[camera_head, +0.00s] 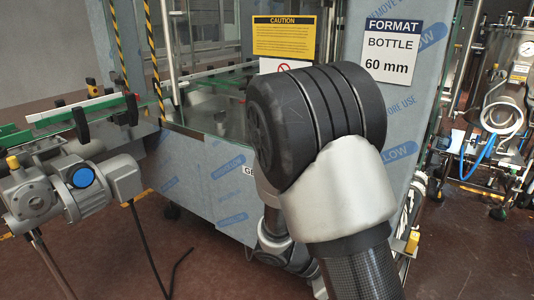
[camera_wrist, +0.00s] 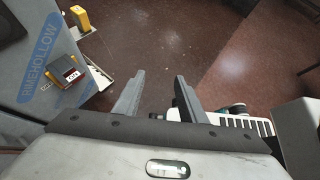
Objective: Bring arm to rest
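My gripper (camera_wrist: 158,96) shows in the wrist view with its two grey fingers apart and nothing between them. It points over the dark red floor (camera_wrist: 165,45). In the head view my arm (camera_head: 335,190) is bent in front of the machine, with a large black joint and a silver link close to the camera. The gripper's fingers cannot be made out in the head view.
A film-wrapped machine (camera_head: 205,175) stands close behind my arm. A conveyor with a motor (camera_head: 85,185) is at the left. A steel vessel with hoses (camera_head: 515,75) stands at the right.

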